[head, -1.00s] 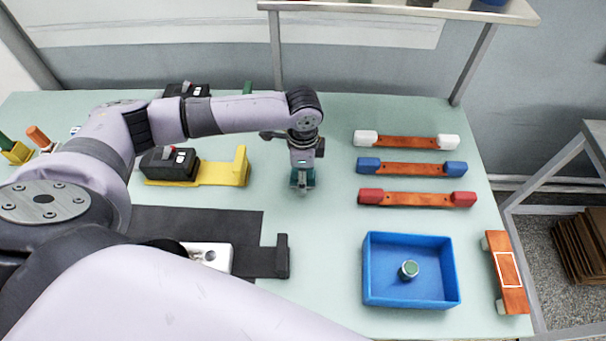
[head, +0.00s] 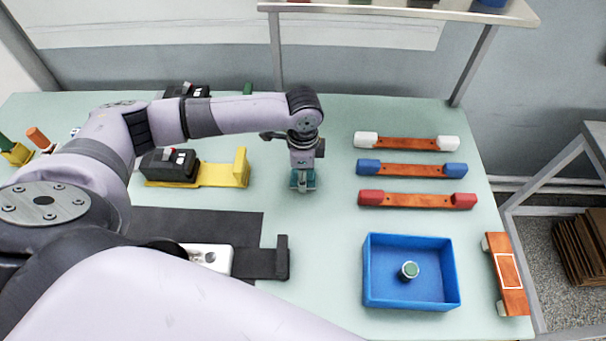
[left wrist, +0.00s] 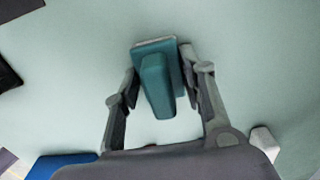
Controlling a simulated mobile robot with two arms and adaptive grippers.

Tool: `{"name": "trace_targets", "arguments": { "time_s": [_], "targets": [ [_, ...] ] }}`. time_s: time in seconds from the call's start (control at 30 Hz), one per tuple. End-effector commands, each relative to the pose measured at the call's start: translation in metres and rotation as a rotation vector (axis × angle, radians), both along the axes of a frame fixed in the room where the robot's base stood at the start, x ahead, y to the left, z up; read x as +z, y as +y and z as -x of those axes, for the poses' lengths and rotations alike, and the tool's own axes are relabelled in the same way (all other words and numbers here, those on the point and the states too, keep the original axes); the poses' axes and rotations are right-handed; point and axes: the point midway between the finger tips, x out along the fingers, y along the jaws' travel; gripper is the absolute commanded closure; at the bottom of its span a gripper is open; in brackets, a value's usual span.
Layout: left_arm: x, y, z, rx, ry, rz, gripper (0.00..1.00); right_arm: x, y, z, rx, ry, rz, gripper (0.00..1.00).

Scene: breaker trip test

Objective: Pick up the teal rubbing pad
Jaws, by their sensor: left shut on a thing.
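The teal rubbing pad (left wrist: 158,82) shows in the left wrist view as a flat block with a raised teal handle and a pale edge. My left gripper (left wrist: 155,88) has its fingers on both sides of the pad and is shut on it. In the head view the gripper (head: 303,182) points down at the middle of the table, and the pad (head: 310,182) is mostly hidden behind it. I cannot tell whether the pad touches the table. My right gripper is in neither view.
To the right lie copper-coloured bars with white (head: 405,143), blue (head: 412,169) and red ends (head: 417,199). A blue tray (head: 455,270) holding a small green-topped cylinder (head: 409,270) stands in front of them. A black breaker on a yellow holder (head: 222,173) stands left. The table around the gripper is clear.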

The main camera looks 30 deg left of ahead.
Motion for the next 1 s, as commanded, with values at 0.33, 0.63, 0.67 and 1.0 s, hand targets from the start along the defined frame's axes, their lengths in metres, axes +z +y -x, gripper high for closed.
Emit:
{"name": "trace_targets", "arguments": {
  "time_s": [0.33, 0.63, 0.67, 1.0],
  "targets": [
    [0.048, 0.000, -0.002, -0.001, -0.007, 0.002, 0.91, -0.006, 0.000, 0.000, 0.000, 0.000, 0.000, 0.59],
    [0.135, 0.000, -0.002, -0.001, -0.008, 0.002, 0.91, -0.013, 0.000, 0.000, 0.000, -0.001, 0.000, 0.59],
    [0.142, -0.001, -0.002, 0.000, -0.008, 0.002, 0.91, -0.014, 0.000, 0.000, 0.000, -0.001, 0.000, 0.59],
    [0.194, 0.000, -0.001, 0.001, -0.002, 0.001, 0.91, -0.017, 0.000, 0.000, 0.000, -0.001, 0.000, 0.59]
  ]
}}
